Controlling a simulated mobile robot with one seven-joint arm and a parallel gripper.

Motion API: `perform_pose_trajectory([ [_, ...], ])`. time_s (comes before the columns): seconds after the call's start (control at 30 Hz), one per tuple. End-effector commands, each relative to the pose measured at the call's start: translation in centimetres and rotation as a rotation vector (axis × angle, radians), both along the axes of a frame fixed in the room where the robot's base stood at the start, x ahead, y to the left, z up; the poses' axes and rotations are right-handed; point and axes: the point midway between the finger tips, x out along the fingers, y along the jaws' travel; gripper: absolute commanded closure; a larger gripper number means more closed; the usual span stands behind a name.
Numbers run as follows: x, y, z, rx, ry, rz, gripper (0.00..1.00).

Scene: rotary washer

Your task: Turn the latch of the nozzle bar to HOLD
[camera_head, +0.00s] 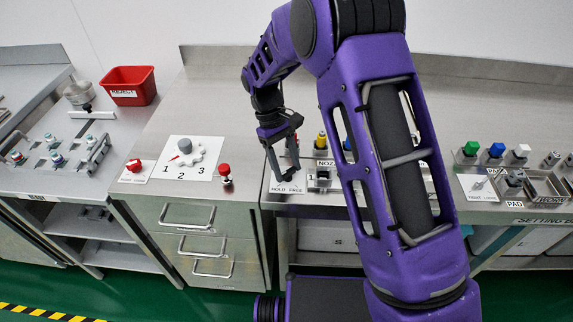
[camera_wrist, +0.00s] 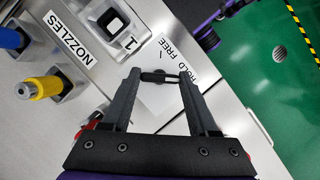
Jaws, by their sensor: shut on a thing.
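My gripper (camera_head: 284,172) reaches down over the HOLD FREE plate (camera_head: 290,188) at the left end of the nozzle station. In the wrist view my gripper (camera_wrist: 159,77) has its fingers on both ends of the small dark latch (camera_wrist: 158,76), closed on it. The latch lies across the gap between the fingertips, over the white plate. I cannot tell which word the latch points at. In the head view the latch is too small to make out.
A square socket marked 1 (camera_wrist: 112,22) and the NOZZLES label (camera_wrist: 70,36) are close to the left finger. A yellow nozzle (camera_wrist: 42,87) and a blue nozzle (camera_wrist: 10,38) stand beyond. A numbered dial (camera_head: 184,155) and red knob (camera_head: 225,170) are left of my gripper.

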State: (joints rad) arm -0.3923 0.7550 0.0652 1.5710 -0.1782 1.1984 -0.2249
Motion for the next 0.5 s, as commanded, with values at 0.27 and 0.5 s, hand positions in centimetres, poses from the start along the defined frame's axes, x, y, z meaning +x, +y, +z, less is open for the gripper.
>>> perform_pose_trajectory([
  [0.27, 0.04, 0.04, 0.04, 0.001, -0.002, -0.002, 0.19],
  [0.5, 0.01, 0.01, 0.02, 0.0, -0.001, -0.001, 0.1],
])
